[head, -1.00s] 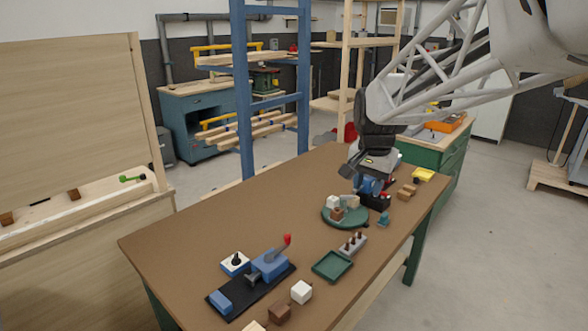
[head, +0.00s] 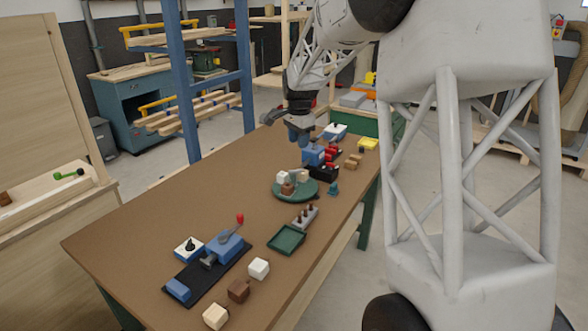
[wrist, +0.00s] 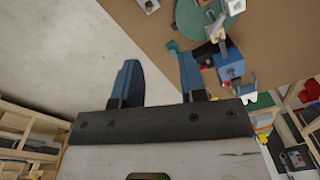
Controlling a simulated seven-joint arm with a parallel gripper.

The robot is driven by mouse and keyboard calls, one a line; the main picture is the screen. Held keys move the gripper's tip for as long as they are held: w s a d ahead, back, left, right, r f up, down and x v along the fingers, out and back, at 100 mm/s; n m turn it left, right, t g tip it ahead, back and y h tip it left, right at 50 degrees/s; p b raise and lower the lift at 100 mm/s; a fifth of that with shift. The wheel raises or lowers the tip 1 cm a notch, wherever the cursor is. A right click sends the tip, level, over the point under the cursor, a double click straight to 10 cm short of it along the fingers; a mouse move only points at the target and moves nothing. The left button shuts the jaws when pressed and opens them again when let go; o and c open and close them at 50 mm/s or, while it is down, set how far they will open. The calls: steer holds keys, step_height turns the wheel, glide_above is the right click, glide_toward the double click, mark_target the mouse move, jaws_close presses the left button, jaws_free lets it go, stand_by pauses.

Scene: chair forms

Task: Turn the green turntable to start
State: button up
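The green turntable (head: 308,190) is a round disc on the brown table, right of its middle in the head view. White blocks (head: 282,177) and a brown block (head: 287,189) are on it. Part of the green disc (wrist: 233,6) shows at the top edge of the wrist view. My gripper (head: 299,136) is beyond the turntable in the head view, raised and apart from it. In the wrist view, the two blue fingers of my gripper (wrist: 158,65) stand wide apart with nothing between them.
A blue device with red parts (head: 313,155) stands just behind the turntable. A peg block (head: 305,217), a green tray (head: 287,240) and a small teal piece (head: 333,188) lie nearby. A blue clamp with a red-tipped lever (head: 225,246) is at front left. The table's left side is bare.

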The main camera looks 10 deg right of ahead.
mark_target(295, 170)
steer(key=w+d+f+m, duration=0.1)
steer(key=w+f, duration=0.3)
steer(key=w, duration=0.1)
steer(key=w+d+f+m, duration=0.1)
steer(key=w+f+m, duration=0.1)
steer(key=w+f, duration=0.3)
steer(key=w+d+f+m, duration=0.1)
steer(key=w+f, duration=0.3)
steer(key=w, duration=0.3)
steer(key=shift+f+m+g, duration=0.15)
steer(key=shift+m+g, duration=0.25)
steer(key=shift+s, duration=0.1)
steer(key=shift+f, duration=3.9)
steer(key=shift+c, duration=0.3)
jaws_close()
